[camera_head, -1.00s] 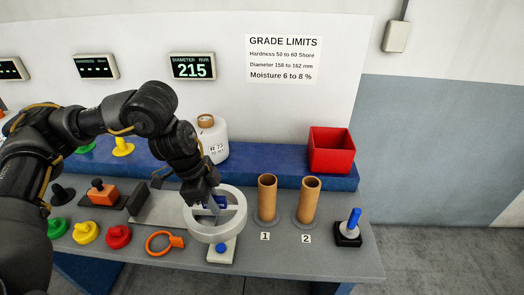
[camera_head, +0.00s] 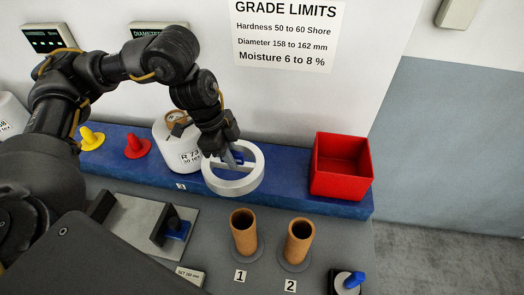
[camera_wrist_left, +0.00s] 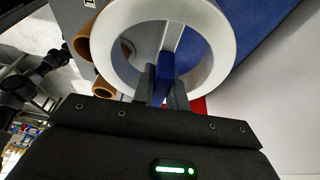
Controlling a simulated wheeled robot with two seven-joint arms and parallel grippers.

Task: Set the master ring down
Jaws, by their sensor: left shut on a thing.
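The master ring (camera_head: 233,187) is a thick white ring with a blue grip bar across it. My left gripper (camera_head: 236,158) is shut on the blue bar, inside the ring. The ring is at the blue shelf (camera_head: 278,197), between the white bobbin (camera_head: 180,155) and the red bin. I cannot tell whether it touches the shelf or hangs just above it. In the left wrist view the white ring (camera_wrist_left: 222,42) surrounds the blue bar (camera_wrist_left: 166,66), which sits between my fingers. My right gripper is out of view.
The red bin (camera_head: 341,183) stands on the shelf to the right. Two brown tubes (camera_head: 244,236) (camera_head: 299,243) stand upright on the grey bench in front. A red peg (camera_head: 137,147) and a yellow peg (camera_head: 91,139) are at the left. Bare shelf shows between ring and bin.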

